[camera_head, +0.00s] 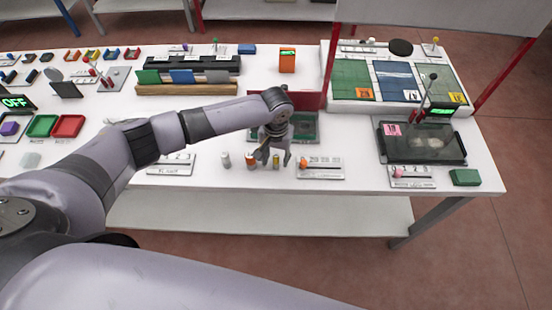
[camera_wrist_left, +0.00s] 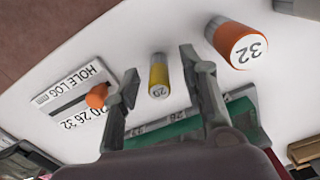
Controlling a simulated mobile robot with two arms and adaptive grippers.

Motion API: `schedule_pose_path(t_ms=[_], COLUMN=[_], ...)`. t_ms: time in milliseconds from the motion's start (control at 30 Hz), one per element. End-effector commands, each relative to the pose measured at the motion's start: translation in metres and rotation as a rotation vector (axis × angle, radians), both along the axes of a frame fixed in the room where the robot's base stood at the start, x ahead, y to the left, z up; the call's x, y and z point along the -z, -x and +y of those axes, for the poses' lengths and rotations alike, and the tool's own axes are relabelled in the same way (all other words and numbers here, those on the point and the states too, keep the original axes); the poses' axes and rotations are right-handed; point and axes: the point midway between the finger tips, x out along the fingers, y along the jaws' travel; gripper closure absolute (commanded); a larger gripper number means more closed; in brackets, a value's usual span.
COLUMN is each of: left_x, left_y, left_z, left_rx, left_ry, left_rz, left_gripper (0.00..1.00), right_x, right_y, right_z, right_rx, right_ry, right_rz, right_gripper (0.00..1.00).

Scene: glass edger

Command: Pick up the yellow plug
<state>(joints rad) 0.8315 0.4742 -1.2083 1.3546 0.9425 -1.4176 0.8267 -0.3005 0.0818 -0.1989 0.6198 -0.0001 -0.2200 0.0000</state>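The yellow plug (camera_head: 276,162) stands on the white table near its front edge. In the left wrist view the yellow plug (camera_wrist_left: 158,78) shows a pale end face marked 20. My left gripper (camera_head: 275,157) is above the table at the plug, pointing down. In the wrist view the left gripper (camera_wrist_left: 158,68) is open, with the plug in the gap between its fingertips. I see a gap on both sides of the plug, and no clear contact. My right gripper is not in view.
An orange plug (camera_wrist_left: 238,46) marked 32 stands close beside one finger. A hole log plate (camera_wrist_left: 72,96) with an orange knob (camera_wrist_left: 97,95) lies on the other side. A grey plug (camera_head: 226,159) stands farther left. A green-topped fixture (camera_head: 305,127) is behind the gripper.

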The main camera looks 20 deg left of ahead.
Motion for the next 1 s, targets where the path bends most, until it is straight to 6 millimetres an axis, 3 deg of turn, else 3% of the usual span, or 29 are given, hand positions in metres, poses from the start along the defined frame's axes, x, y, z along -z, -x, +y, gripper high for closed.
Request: schedule_pose_path(t_ms=[133, 700, 1000], left_x=[0.0000, -0.0005, -0.0008], left_y=[0.0001, -0.0001, -0.0002], left_z=[-0.0003, -0.0003, -0.0004], left_rx=[0.001, 0.000, 0.000], left_ry=[0.001, 0.001, 0.001], left_rz=[0.000, 0.000, 0.000], left_gripper=[0.62, 1.00, 1.00], right_x=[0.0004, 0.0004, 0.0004], right_y=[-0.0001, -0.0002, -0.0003], right_z=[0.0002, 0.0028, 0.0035], right_rx=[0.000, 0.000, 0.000], right_ry=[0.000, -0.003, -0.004], right_rz=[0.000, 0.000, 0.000], right_gripper=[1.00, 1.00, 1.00])
